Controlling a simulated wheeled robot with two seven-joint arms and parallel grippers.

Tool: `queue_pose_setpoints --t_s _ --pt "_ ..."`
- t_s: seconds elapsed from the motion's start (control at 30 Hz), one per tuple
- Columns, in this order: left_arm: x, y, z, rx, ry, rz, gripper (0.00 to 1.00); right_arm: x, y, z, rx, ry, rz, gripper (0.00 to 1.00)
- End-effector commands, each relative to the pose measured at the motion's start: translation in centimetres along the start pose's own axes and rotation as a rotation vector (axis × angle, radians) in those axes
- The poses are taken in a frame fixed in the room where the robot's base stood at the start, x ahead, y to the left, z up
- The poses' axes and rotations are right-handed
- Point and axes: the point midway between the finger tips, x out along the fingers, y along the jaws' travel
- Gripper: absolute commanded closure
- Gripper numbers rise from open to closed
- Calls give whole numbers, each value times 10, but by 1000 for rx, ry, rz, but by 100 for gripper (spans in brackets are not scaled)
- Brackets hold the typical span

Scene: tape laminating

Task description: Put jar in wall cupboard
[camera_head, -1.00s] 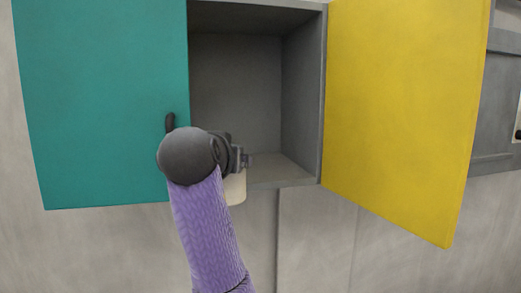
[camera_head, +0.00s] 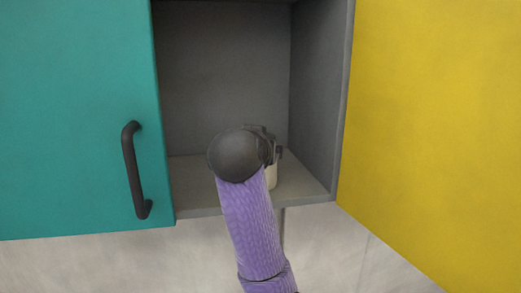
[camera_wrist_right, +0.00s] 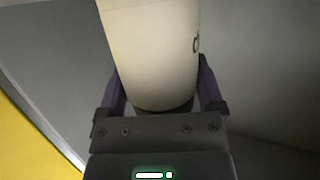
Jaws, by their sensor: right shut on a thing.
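The jar (camera_head: 271,177) is cream-coloured and mostly hidden behind my right gripper (camera_head: 274,155) in the head view. In the right wrist view the jar (camera_wrist_right: 152,55) fills the space between the two fingers of my right gripper (camera_wrist_right: 162,95), which is shut on it. The wall cupboard (camera_head: 222,70) has a grey interior, and its right part stands open. The jar and gripper are at the opening, over the cupboard's floor (camera_head: 200,185). I cannot tell whether the jar touches the floor. My left gripper is not in view.
The yellow door (camera_head: 430,110) stands wide open on the right. The teal door (camera_head: 70,120) with a dark handle (camera_head: 135,170) is on the left. The cupboard's visible interior looks empty around the jar. The grey side wall (camera_head: 320,95) is right of the gripper.

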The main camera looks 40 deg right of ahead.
Motion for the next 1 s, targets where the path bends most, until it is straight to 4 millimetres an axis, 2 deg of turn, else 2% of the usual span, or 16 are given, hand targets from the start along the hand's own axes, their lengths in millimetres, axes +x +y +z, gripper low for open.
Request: queue_pose_setpoints --t_s 0.3,0.33,0.4,0.67,0.77,1.0 --pt "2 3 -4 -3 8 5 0 1 0 3 1 2 -1 90" --pt "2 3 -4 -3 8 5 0 1 0 3 1 1 0 10" --pt "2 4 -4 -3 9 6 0 1 0 2 1 1 0 0" --pt "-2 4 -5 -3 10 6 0 -1 0 -2 1 2 0 0" --pt "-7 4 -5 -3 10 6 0 -15 -1 -3 -1 5 -2 0" --pt "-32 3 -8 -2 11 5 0 -74 -1 -6 0 3 -5 0"
